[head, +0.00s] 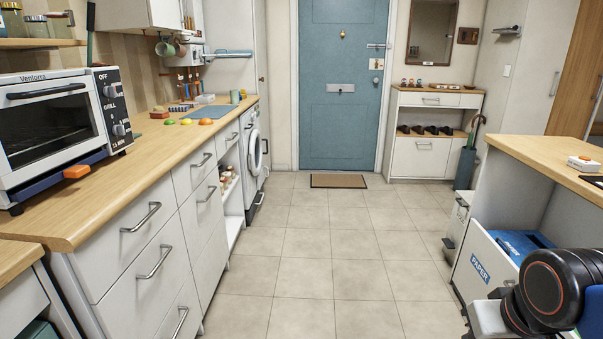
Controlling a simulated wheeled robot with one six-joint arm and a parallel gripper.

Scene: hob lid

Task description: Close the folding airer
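No folding airer can be clearly made out in the head view. A blue-grey rail-like fitting (230,53) juts from the wall above the far end of the left counter, near the washing machine. It is small, and I cannot tell whether it is the airer or whether it is open or folded. Part of my dark arm shows at the bottom right corner, in front of the paper bin. My gripper's fingers are not visible.
The tiled floor (334,275) is clear up to the doormat (338,181) and blue door (343,120). Drawers and the washing machine (254,151) line the left. A counter (555,158) and paper bin (482,265) stand close on the right. An umbrella stand (465,167) is beyond.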

